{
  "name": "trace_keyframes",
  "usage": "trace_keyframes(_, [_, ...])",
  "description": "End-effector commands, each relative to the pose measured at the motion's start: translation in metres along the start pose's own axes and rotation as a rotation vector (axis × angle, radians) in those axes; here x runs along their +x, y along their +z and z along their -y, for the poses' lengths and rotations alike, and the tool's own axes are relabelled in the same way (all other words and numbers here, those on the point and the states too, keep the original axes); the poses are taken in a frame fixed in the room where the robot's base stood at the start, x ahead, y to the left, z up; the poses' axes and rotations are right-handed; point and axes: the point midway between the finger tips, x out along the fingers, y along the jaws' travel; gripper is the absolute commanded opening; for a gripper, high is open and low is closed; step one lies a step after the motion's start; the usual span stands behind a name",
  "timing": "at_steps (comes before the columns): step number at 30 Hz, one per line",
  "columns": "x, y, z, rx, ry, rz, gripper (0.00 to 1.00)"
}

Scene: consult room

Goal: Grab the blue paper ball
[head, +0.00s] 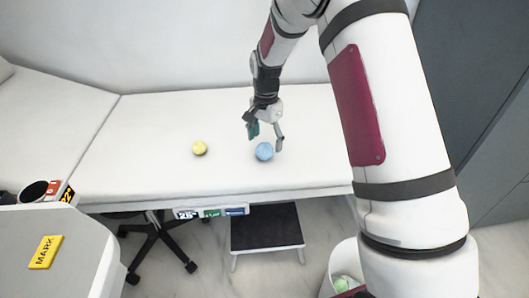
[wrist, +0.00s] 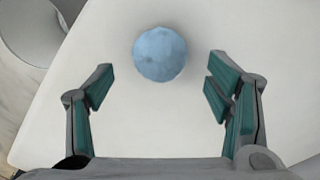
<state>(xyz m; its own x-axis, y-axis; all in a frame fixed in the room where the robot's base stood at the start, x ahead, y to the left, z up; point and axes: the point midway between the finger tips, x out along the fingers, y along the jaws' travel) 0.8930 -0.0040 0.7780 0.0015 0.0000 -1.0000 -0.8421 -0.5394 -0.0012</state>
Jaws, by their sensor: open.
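My gripper (head: 265,138) is open and empty, just above and around the ball's near space in the head view. Its two fingers with green pads (wrist: 158,80) stand wide apart. I see no contact between fingers and ball.
A yellow ball (head: 199,148) lies on the couch to the left. A black-topped step stool (head: 266,228) stands in front below. A white bin (head: 345,262) holds something greenish. A grey cabinet top with a yellow "MARK" block (head: 46,252) is at lower left.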

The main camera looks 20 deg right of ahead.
Motion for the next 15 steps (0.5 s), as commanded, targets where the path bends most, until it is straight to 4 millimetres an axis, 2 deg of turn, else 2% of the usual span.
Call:
trace_keyframes(7, [0.037, -0.002, -0.001, 0.0, 0.003, 0.002, 0.73])
trace_keyframes(15, [0.043, -0.002, 0.0, 0.0, 0.001, 0.001, 0.73])
